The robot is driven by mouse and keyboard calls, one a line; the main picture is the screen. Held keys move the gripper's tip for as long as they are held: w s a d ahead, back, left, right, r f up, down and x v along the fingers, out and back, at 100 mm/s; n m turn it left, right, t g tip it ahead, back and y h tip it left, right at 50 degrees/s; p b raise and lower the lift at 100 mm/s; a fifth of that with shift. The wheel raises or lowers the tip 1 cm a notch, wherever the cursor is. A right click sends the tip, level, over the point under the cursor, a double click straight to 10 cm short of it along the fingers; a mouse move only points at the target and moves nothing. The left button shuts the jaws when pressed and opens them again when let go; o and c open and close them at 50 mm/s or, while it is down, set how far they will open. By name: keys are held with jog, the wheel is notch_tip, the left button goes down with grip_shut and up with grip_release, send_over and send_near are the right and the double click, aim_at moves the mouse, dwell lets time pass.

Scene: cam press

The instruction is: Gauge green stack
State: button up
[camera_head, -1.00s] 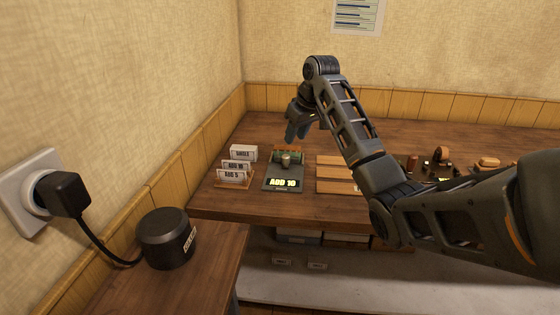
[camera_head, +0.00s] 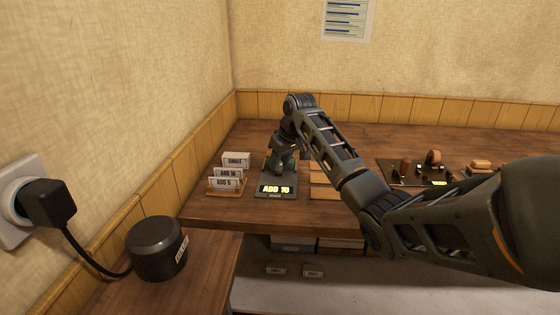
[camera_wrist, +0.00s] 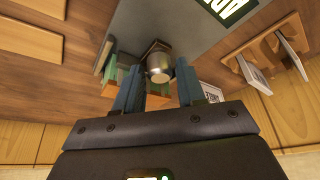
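The grey gauge plate (camera_head: 269,186) lies on the table with a lit display (camera_head: 276,189) reading "ADD 10". In the wrist view, a short metal cylinder (camera_wrist: 160,68) stands at the plate (camera_wrist: 190,22). Green pieces (camera_wrist: 108,72) show beside it, partly behind my fingers, so I cannot tell how they are stacked. My gripper (camera_wrist: 160,84) is open, its two blue fingers apart on either side of the cylinder in this view. I cannot tell whether they touch it. In the head view my gripper (camera_head: 283,166) is low over the plate's back part and hides the cylinder.
A wooden rack (camera_head: 226,192) left of the plate holds cards reading "SINGLE", "ADD 10" and "ADD 5". Wooden slats (camera_head: 324,193) lie to the right. Farther right is a dark board (camera_head: 400,179) with small parts. A black round device (camera_head: 156,248) sits on the near side table.

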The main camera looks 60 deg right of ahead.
grip_shut()
dwell(0.3)
jog(key=shift+s+a+r+p, duration=0.1)
jog(key=shift+s+a+p, duration=0.05)
jog(key=shift+a+p, duration=0.4)
jog(key=shift+s+a+r+p, duration=0.15)
jog(key=shift+a+p, duration=0.25)
jog(key=shift+p, duration=0.2)
jog(key=shift+s+a+f, duration=0.2)
jog(key=shift+a+f, duration=0.1)
jog(key=shift+a, duration=0.1)
grip_release()
jog(key=shift+a, duration=0.1)
